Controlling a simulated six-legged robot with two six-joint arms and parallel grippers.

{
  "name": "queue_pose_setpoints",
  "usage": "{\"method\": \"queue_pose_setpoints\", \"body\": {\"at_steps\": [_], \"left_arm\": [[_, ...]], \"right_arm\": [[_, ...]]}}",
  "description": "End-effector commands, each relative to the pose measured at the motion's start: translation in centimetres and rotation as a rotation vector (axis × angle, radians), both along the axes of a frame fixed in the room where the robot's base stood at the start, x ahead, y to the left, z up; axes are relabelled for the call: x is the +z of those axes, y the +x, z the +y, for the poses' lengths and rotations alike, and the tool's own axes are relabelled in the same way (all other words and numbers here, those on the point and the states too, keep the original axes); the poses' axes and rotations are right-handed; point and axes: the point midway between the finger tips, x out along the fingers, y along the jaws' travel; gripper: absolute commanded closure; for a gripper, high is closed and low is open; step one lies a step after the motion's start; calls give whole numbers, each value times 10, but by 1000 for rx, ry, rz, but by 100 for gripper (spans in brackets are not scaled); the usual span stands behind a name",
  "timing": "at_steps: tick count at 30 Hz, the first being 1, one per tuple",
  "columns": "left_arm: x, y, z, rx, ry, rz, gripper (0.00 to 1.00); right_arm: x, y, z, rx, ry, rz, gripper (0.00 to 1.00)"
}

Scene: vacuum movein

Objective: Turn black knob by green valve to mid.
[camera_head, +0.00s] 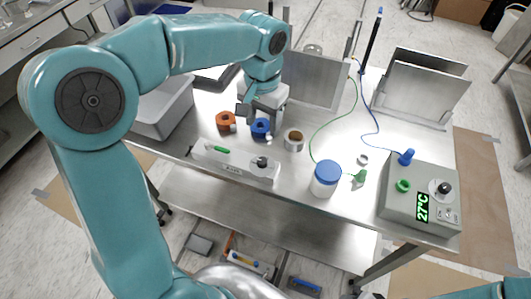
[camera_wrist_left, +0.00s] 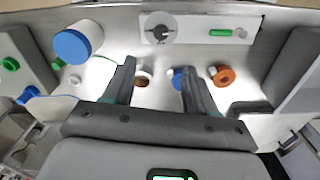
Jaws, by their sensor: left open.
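A low grey panel box (camera_head: 235,172) stands at the front edge of the steel table. It carries a small black knob (camera_head: 262,162) on its right and a green valve handle (camera_head: 217,149) on its left. In the left wrist view the knob (camera_wrist_left: 160,34) shows a dark pointer on a pale round dial, and the green valve handle (camera_wrist_left: 221,32) lies to its right. My left gripper (camera_head: 247,112) is open and points down behind the panel, apart from the knob. In the wrist view its fingers (camera_wrist_left: 158,68) are spread with nothing held. My right gripper is not in view.
An orange ring (camera_head: 225,121), a blue ring (camera_head: 261,128) and a tape roll (camera_head: 293,140) lie near my left gripper. A blue-lidded jar (camera_head: 326,178) stands right of the panel. A grey temperature box (camera_head: 418,195) stands farther right, with thin cables behind.

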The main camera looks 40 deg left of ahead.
Motion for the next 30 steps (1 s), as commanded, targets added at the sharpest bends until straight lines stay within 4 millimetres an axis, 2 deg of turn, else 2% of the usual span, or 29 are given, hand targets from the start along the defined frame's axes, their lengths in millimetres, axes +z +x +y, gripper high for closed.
{"method": "queue_pose_setpoints", "body": {"at_steps": [9,15,21,30], "left_arm": [[-77,-4,-1,0,-2,7,43],[-118,-3,-1,-1,-2,6,43],[-140,-1,-1,-1,-2,2,43],[-145,1,-1,0,-3,0,43]], "right_arm": [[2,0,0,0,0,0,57],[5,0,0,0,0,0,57],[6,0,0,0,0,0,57],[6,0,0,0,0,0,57]]}}
